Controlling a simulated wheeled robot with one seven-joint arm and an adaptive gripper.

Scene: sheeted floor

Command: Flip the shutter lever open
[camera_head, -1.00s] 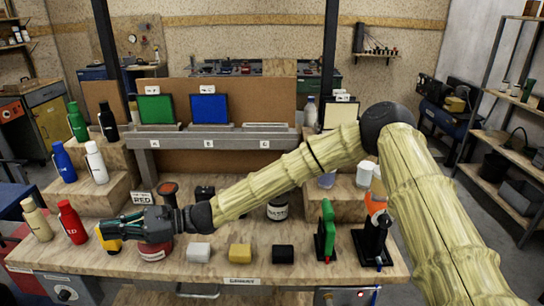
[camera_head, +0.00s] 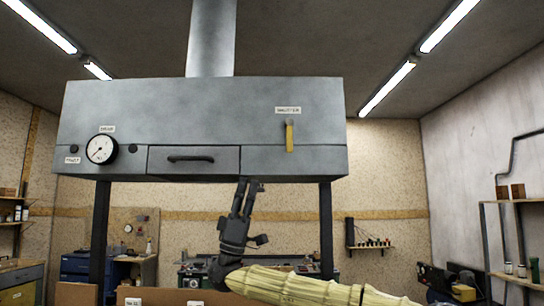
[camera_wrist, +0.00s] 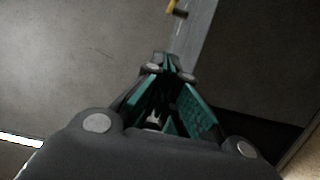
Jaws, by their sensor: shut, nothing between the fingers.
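The shutter lever (camera_head: 289,136) is a yellow handle under a small label reading SHUTTER (camera_head: 288,110). It is on the right part of the grey hood's front and hangs straight down. My gripper (camera_head: 250,184) points upward, just below the hood's lower edge, left of and below the lever and apart from it. The fingers are shut and hold nothing. In the wrist view my gripper (camera_wrist: 172,66) shows its teal finger pads close together at the tips. Part of the yellow lever (camera_wrist: 177,8) shows at that view's top edge, beyond the fingertips.
The grey hood (camera_head: 200,105) spans the upper middle, with a round gauge (camera_head: 101,149), a drawer (camera_head: 193,160) with a dark handle, and a duct (camera_head: 211,38) above. Dark posts (camera_head: 326,230) stand under both ends. Open air lies right of my gripper below the hood.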

